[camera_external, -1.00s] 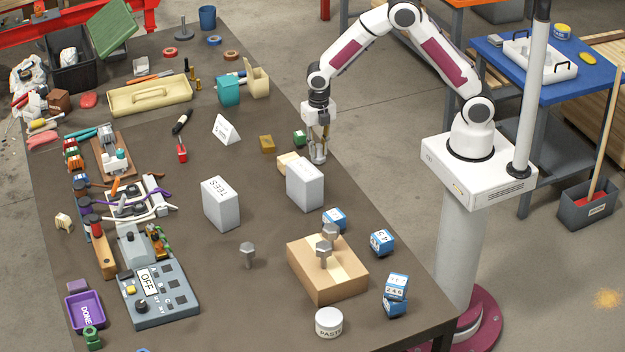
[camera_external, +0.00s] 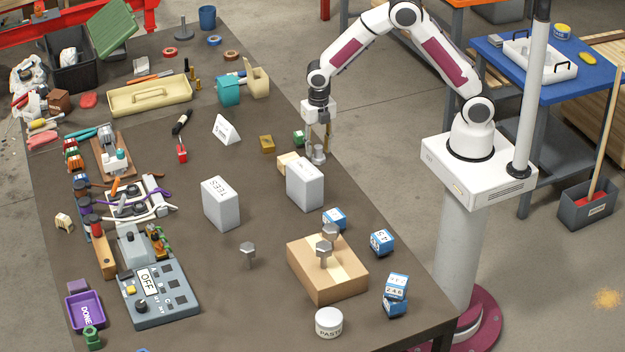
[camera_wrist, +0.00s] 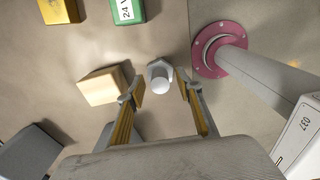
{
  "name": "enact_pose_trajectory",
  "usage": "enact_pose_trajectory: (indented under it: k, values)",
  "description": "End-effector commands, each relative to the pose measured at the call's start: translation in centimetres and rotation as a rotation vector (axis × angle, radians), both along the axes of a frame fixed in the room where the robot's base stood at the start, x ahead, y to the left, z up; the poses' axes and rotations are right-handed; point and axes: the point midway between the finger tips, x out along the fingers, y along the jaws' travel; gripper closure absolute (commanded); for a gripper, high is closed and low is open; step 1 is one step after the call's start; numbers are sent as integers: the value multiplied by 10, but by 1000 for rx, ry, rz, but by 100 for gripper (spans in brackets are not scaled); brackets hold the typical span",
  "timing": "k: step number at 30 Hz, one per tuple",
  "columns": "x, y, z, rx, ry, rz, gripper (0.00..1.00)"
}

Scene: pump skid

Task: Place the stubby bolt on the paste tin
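A grey bolt (camera_external: 319,157) stands on the table below my gripper (camera_external: 319,141), near the table's right edge. In the wrist view, this bolt (camera_wrist: 160,77) shows a hex head and a rounded end facing the camera. My gripper (camera_wrist: 159,93) is open, with a finger on either side of the bolt and a gap to each. The white paste tin (camera_external: 329,322) stands at the front edge, its lid bare. Another bolt (camera_external: 247,252) stands head up on the table. Two more bolts (camera_external: 329,231) stand at the wooden block. I cannot tell for certain which is the stubby one.
A white box (camera_external: 305,184) and a pale wooden block (camera_external: 287,162) stand close to my gripper. The wooden block (camera_external: 327,280) and several blue boxes (camera_external: 382,242) lie between it and the tin. The table around the lone bolt is clear.

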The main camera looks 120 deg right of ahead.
Motion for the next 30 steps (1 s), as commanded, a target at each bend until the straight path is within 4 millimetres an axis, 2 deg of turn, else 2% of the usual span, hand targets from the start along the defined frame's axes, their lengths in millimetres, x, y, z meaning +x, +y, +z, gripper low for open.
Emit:
enact_pose_trajectory:
  k: [16,21,30]
  values:
    - [4,-7,61,0,-1,1,65]
    - [3,-7,68,1,0,0,65]
    - [3,-7,69,1,0,0,65]
